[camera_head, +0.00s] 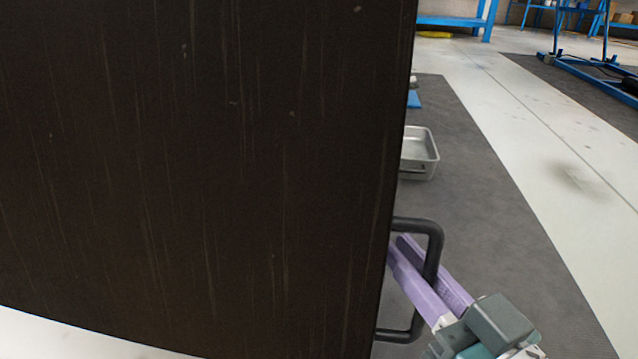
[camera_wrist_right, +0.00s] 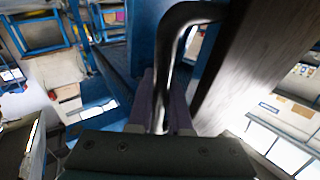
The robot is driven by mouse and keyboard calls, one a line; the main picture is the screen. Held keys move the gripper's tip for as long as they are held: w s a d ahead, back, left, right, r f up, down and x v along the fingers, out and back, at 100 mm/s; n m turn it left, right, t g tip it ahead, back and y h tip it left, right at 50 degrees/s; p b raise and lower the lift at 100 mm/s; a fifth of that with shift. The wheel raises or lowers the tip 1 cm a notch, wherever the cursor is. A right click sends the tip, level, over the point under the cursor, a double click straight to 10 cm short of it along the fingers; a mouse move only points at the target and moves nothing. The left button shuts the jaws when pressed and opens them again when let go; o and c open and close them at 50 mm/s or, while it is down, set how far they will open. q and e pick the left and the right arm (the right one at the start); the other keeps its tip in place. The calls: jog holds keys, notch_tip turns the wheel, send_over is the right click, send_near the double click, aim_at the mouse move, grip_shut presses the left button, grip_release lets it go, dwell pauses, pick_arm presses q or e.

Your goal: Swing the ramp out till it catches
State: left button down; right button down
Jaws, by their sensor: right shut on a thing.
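The ramp (camera_head: 200,170) is a large dark, scratched panel that stands up and fills the left and middle of the head view. A black bar handle (camera_head: 436,245) sticks out from its right edge. My right gripper (camera_head: 418,268) has its purple fingers on either side of the handle bar and is shut on it. In the right wrist view the handle (camera_wrist_right: 168,60) runs down between the fingers, with the ramp (camera_wrist_right: 250,65) to the right. My left gripper is not in view. What lies behind the ramp is hidden.
A metal tray (camera_head: 420,155) sits on the dark floor mat (camera_head: 490,180) beyond the ramp's right edge, partly hidden by it. Pale floor (camera_head: 540,130) lies open to the right. Blue benches (camera_head: 450,20) and a blue frame (camera_head: 585,65) stand at the back.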

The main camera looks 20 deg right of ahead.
jog(key=s+a+r+m+g+p, duration=0.1)
jog(key=s+a+r+g+p, duration=0.1)
jog(key=s+p, duration=0.4)
jog(key=s+a+r+m+g+p, duration=0.1)
jog(key=s+a+r+p, duration=0.4)
jog(key=p, duration=0.7)
jog(key=s+a+r+m+g+y+p, duration=0.1)
jog(key=s+a+r+g+p, duration=0.2)
jog(key=s+p, duration=0.4)
notch_tip(320, 180, up, 2)
jog(key=shift+s+a+r+p, duration=0.2)
jog(key=shift+a+p, duration=0.5)
jog(key=shift+p, duration=0.35)
jog(key=c, duration=1.1)
grip_release()
jog(key=shift+d, duration=0.1)
jog(key=p+v, duration=0.3)
jog(key=v, duration=0.6)
jog(key=shift+s+d+r, duration=0.1)
jog(key=shift+s+r, duration=0.2)
